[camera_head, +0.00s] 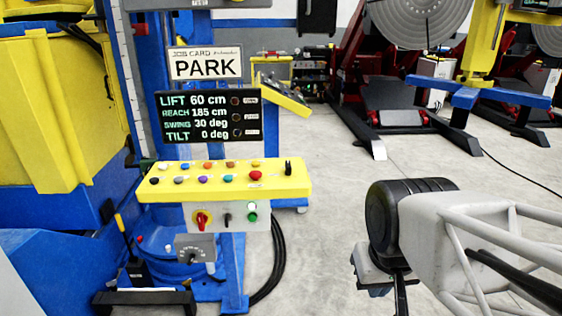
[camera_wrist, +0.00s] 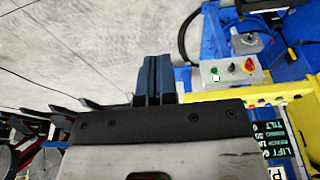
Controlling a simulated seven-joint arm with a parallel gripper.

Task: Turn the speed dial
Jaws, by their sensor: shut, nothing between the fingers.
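A small grey box (camera_head: 195,247) with a dark scale and a knob, which looks like the speed dial, sits low on the blue column below the yellow control panel. It also shows in the wrist view (camera_wrist: 246,42), upper right, turned round. My gripper (camera_head: 380,288) hangs over the floor to the right of the panel, well apart from the dial and partly hidden behind its own housing. In the wrist view its blue-grey fingers (camera_wrist: 154,72) are together with nothing between them, pointing at bare floor.
The yellow button panel (camera_head: 225,180) carries several coloured buttons and a black lever. A grey switch box (camera_head: 228,217) with a red-yellow rotary switch hangs below it. A display (camera_head: 210,116) reads lift, reach, swing and tilt. Black cables (camera_head: 272,270) loop beside the column. Floor is clear between.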

